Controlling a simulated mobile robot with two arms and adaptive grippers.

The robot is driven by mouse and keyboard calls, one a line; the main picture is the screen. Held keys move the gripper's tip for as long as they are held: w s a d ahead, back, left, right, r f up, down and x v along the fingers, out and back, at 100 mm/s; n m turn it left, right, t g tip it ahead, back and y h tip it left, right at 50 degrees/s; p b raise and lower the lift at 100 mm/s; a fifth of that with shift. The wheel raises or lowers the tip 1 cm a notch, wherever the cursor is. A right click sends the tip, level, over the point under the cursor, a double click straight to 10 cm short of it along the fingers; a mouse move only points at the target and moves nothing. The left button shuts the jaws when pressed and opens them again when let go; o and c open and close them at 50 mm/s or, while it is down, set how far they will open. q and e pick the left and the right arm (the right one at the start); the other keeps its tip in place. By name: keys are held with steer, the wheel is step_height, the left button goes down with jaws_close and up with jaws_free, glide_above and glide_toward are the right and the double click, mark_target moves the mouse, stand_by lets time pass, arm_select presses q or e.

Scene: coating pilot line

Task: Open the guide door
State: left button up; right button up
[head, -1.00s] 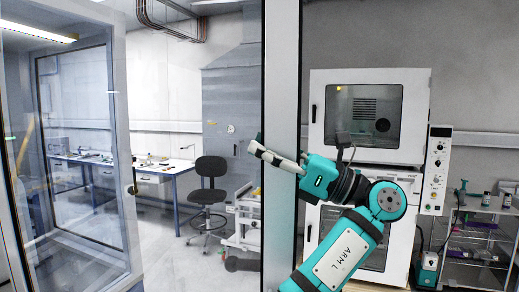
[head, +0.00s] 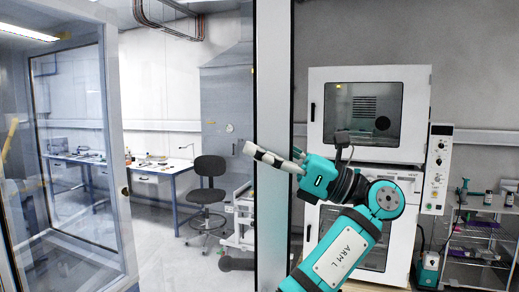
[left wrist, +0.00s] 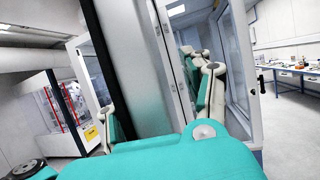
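The tall upright metal-faced panel (head: 272,100), seemingly the guide door's near edge, stands in the middle of the head view. It is large and close in the left wrist view (left wrist: 130,60). My left gripper (head: 250,150) is at this panel. One pale finger lies across its face, with the tip past its left edge; the other is mostly hidden behind it. In the left wrist view, teal finger parts show on both sides of the panel. I cannot tell whether they clamp it. My right gripper is not in view.
A framed glass panel (head: 118,130) with a small handle stands at the left. Beyond are a chair (head: 209,180), a bench (head: 150,176) and open floor. A white oven (head: 405,205) and a shelf cart (head: 480,225) stand at the right.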

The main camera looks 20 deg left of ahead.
mark_target(261, 89)
arm_select(q)
steer(key=shift+s+a+r, duration=0.2)
steer(key=shift+a+r, duration=0.1)
steer(key=shift+r, duration=0.15)
steer(key=r, duration=0.9)
steer(key=shift+d, duration=0.2)
steer(key=shift+w+r, duration=0.15)
